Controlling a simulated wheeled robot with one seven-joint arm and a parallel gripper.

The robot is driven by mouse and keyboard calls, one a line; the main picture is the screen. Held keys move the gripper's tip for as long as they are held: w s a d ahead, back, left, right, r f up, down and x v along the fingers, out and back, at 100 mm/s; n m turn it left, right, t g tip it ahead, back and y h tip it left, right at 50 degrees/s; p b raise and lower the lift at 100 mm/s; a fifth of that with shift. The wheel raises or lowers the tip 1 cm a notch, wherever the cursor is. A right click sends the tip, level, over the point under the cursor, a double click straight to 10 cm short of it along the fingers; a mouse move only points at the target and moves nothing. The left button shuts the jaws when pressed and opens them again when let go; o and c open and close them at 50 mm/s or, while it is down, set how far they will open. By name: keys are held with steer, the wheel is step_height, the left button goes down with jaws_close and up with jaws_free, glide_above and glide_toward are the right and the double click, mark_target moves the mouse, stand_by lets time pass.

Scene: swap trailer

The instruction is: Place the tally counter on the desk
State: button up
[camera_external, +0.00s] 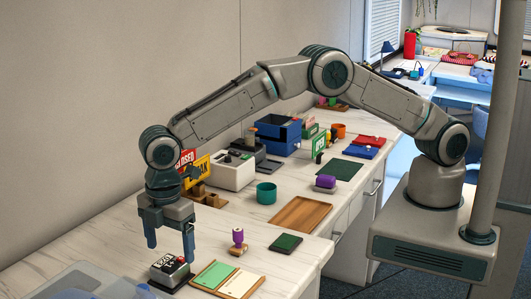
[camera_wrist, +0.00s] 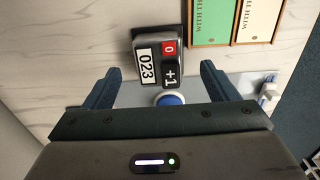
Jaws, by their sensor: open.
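The tally counter (camera_external: 171,271) is a small dark and silver box with a red button and a white number window. It rests on the light marble-patterned desk (camera_external: 110,248) near the front. In the wrist view the counter (camera_wrist: 157,57) shows "023", a red "0" button and a black "+1" button. My gripper (camera_external: 171,249) is open and empty, pointing down above and just behind the counter. In the wrist view its two fingers (camera_wrist: 158,85) are spread wide, with the counter's lower end between and beyond them. I cannot tell the exact height gap.
A green and cream card board (camera_external: 228,279) lies right of the counter. A purple-handled stamp (camera_external: 237,242), a dark green pad (camera_external: 286,242) and a wooden tray (camera_external: 300,214) stand farther right. A bluish clear bin (camera_external: 85,285) is at the front left. A blue round object (camera_wrist: 170,99) sits below the counter.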

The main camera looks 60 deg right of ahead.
mark_target(169, 260)
steer(key=shift+w+a+f+p, duration=0.15)
steer(key=shift+f+p, duration=0.15)
steer(key=shift+f, duration=0.75)
steer(key=shift+s+a+f+p, duration=0.15)
steer(key=shift+f+p, duration=0.1)
steer(key=shift+f, duration=0.75)
steer(key=shift+w, duration=0.1)
steer(key=shift+c, duration=0.3)
